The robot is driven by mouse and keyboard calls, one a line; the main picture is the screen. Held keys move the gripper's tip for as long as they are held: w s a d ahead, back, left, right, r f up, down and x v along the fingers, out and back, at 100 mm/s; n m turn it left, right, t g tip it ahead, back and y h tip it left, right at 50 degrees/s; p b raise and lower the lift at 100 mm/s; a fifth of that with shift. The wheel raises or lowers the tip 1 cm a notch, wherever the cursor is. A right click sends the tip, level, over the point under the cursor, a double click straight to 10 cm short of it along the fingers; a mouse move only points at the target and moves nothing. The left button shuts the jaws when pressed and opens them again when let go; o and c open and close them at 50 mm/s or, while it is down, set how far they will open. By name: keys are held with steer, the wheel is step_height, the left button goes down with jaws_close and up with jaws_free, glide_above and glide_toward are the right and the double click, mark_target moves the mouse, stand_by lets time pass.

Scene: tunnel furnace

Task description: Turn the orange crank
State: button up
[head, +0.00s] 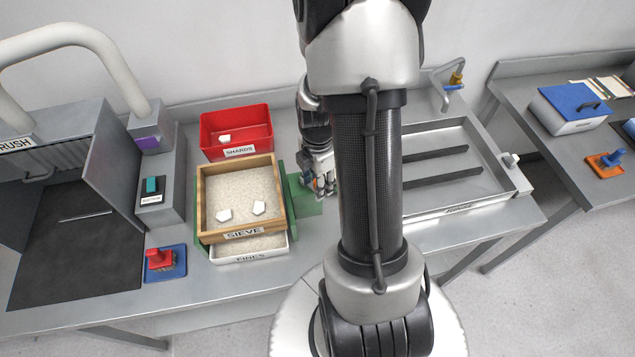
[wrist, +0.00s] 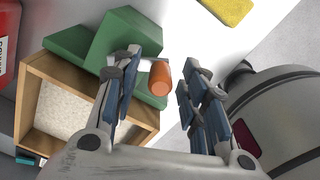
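The orange crank handle (wrist: 160,78) shows in the wrist view as a short cylinder beside the green housing (wrist: 128,40). In the head view, the green housing (head: 304,198) stands at the right side of the wooden sieve (head: 204,190), and only a speck of orange shows by the fingers. My gripper (wrist: 162,66) is open, with the handle in the gap between its fingertips, nearer the left finger. I cannot tell whether a finger touches it. In the head view my gripper (head: 322,182) is partly hidden by my arm.
The sieve holds pale sand and two white shards, above the fines tray (head: 250,257). A red shards bin (head: 235,130) stands behind. A metal basin (head: 470,205) lies right of my arm. A yellow block (wrist: 230,10) shows in the wrist view.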

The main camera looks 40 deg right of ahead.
steer(key=shift+f, duration=0.1)
steer(key=shift+c, duration=0.5)
jaws_close()
